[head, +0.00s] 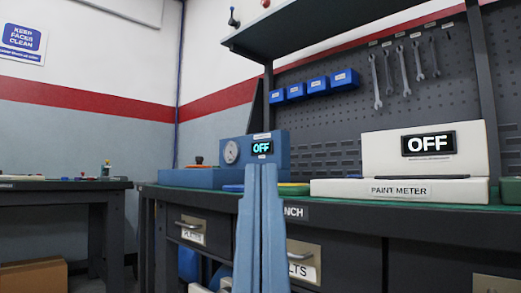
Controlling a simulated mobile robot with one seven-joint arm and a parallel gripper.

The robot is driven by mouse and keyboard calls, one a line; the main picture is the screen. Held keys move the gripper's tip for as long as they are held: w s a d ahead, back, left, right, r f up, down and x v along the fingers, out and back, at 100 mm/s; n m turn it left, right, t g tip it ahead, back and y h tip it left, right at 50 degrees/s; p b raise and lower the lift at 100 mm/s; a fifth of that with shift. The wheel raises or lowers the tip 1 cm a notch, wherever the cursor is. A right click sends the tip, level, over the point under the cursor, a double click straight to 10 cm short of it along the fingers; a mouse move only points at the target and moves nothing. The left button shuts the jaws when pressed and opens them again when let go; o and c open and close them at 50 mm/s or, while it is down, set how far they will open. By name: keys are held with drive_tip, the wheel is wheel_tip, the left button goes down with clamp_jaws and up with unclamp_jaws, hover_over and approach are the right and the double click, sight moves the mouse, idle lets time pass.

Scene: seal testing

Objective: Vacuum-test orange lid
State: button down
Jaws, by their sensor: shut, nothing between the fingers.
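A blue tester (205,178) with a round gauge (231,152) and a display reading OFF (262,147) stands on the bench, left of centre. A small orange-brown round piece with a knob (198,164) sits on its low left part; I cannot tell for sure that it is the orange lid. My gripper (264,166) shows as two long blue fingers pointing up in front of the tester. The fingers are together and empty. They hide part of the tester's front and the bench edge.
A white paint meter (400,189), reading OFF, stands at right. Labelled drawers (201,232) are below. Another table (60,186) stands at left; a cardboard box (33,275) sits beneath it.

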idle(0.7)
wheel_tip(320, 180, up, 70)
drive_tip(key=p, duration=7)
drive_tip(key=shift+a, duration=0.1)
